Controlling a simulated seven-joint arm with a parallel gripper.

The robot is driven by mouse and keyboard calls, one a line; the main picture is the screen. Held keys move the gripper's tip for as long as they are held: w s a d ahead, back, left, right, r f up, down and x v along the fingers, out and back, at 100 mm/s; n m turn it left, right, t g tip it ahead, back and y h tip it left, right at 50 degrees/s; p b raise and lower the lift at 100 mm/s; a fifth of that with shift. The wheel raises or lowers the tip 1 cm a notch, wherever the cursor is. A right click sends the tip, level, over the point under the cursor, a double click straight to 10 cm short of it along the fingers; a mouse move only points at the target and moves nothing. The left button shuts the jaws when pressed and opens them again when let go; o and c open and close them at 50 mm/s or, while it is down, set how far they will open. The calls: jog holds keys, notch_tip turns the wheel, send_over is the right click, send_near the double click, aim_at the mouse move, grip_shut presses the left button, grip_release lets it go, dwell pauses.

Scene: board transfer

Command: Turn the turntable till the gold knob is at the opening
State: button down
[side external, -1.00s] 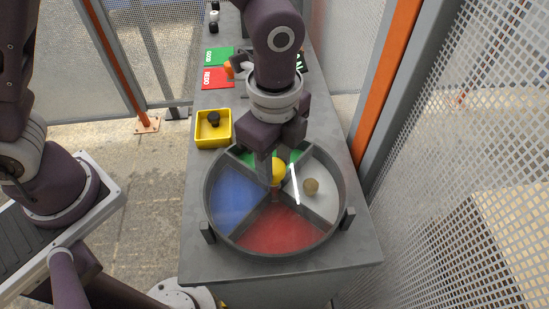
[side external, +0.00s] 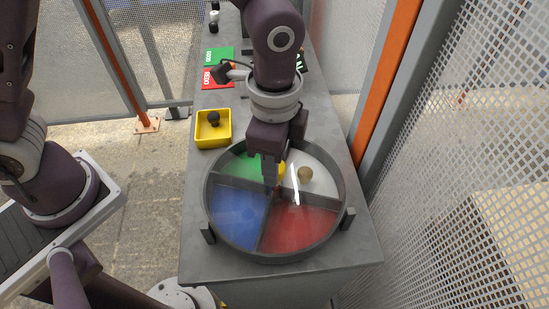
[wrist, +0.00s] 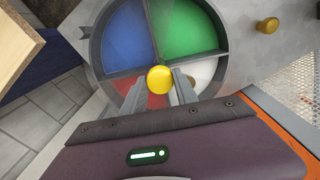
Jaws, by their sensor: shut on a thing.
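The round turntable (side external: 237,185) has blue, green, white and red sectors under a clear, shiny cover. It also shows in the wrist view (wrist: 127,74). A yellow round handle (wrist: 160,79) is at the turntable's middle, partly hidden in the side view (side external: 282,169). My gripper (side external: 271,182) points down at the middle, shut on this handle. I cannot make out the opening in the cover.
Green (side external: 218,56) and red (side external: 208,84) cards lie farther back. A gold-orange knob (wrist: 268,25) stands outside the rim. Mesh fencing (side external: 450,150) runs along the right.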

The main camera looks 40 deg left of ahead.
jog(key=shift+n, duration=3.4)
jog(key=shift+d+r+n, duration=0.1)
jog(key=shift+n, duration=3.1)
jog(key=c, duration=0.9)
grip_release()
jog(key=shift+c, duration=0.2)
notch_tip(320, 180, up, 7)
